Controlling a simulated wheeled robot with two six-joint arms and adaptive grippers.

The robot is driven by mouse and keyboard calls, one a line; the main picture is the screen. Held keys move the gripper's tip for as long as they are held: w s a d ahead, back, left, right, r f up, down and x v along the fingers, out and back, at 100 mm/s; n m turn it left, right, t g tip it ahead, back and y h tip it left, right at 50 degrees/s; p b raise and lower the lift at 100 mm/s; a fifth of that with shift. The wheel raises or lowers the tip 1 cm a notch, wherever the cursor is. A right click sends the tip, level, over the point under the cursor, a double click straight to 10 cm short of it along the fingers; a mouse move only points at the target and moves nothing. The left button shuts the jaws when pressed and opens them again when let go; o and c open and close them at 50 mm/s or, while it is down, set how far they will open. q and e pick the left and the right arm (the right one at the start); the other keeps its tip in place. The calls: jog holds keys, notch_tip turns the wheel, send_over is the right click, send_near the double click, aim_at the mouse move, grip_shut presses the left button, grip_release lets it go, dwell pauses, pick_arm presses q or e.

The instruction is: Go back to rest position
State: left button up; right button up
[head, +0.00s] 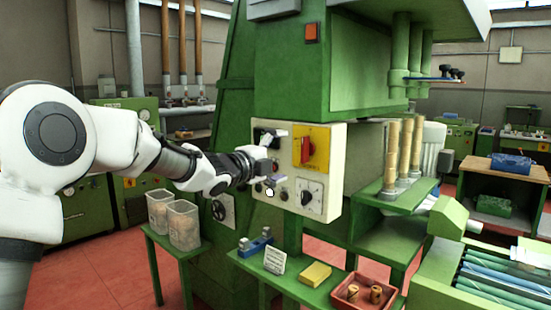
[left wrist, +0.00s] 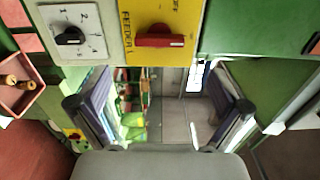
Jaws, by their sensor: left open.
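My left gripper (head: 272,160) is raised in front of the cream control panel (head: 328,150) of the green machine. In the left wrist view, the fingers of my left gripper (left wrist: 161,106) stand wide apart with nothing between them. A red rotary switch (head: 308,150) on a yellow plate is just right of the gripper; the switch also shows in the left wrist view (left wrist: 165,40). A black dial (head: 312,197) sits below it. The gripper hides part of the panel's left side. I cannot tell whether it touches the panel. My right gripper is not in view.
Below stands a green bench with a blue fixture (head: 255,243), a small sign (head: 274,261), a yellow block (head: 315,274) and a red tray (head: 347,301) holding corks (head: 376,294). Two clear bins (head: 184,224) stand on a green stand at the left. Red floor is free further left.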

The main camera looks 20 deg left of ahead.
pick_arm(q)
jog(key=v, duration=0.2)
jog(key=shift+s+a+f, duration=0.1)
jog(key=shift+s, duration=0.15)
